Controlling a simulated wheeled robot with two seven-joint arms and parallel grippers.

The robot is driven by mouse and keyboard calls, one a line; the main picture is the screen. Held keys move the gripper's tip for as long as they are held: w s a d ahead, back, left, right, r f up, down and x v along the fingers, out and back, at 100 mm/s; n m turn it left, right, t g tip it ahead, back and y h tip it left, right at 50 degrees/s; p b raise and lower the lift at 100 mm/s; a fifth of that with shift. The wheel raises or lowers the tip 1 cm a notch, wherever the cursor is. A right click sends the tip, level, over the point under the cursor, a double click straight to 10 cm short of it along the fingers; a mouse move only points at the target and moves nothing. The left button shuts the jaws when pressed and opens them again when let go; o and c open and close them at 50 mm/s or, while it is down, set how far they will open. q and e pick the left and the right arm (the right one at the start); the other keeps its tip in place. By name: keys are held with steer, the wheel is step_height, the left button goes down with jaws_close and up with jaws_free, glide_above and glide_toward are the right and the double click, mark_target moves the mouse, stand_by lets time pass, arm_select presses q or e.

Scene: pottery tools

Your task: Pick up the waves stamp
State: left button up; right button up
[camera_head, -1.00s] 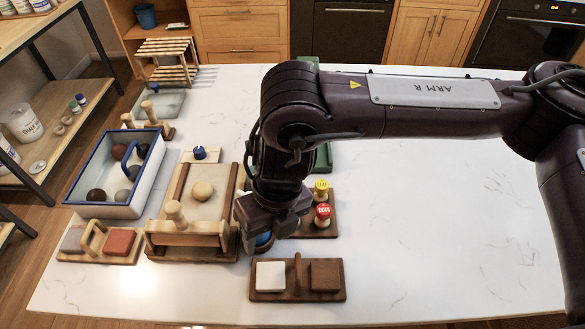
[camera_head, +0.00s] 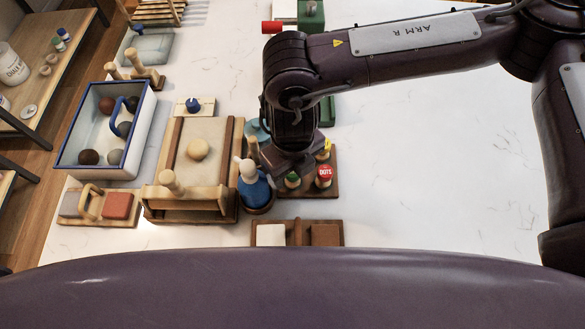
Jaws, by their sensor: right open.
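The stamp rack (camera_head: 300,194) is a dark wooden board right of the rolling board. It holds a red-topped stamp marked DOTS (camera_head: 324,173), a green-topped stamp (camera_head: 292,180) and a yellow-topped stamp (camera_head: 326,148) partly covered by my gripper. No label reading waves can be made out; part of the rack is hidden under my right arm. My right gripper (camera_head: 292,165) points down over the rack's left side, open, just behind the green-topped stamp. Its fingertips are hard to see. My left gripper is not in view.
A blue bottle (camera_head: 254,186) in a dark pot stands close left of the gripper. The wooden rolling board (camera_head: 228,165) and a blue-rimmed tray (camera_head: 148,125) lie farther left. A two-block board (camera_head: 296,236) is in front. The table on the right is clear.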

steer(key=shift+f, duration=0.4)
steer(key=c, duration=1.1)
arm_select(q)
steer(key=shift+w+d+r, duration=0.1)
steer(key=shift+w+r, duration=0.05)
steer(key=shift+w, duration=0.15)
arm_select(e)
steer(key=shift+o, duration=0.2)
steer(key=shift+r, duration=0.15)
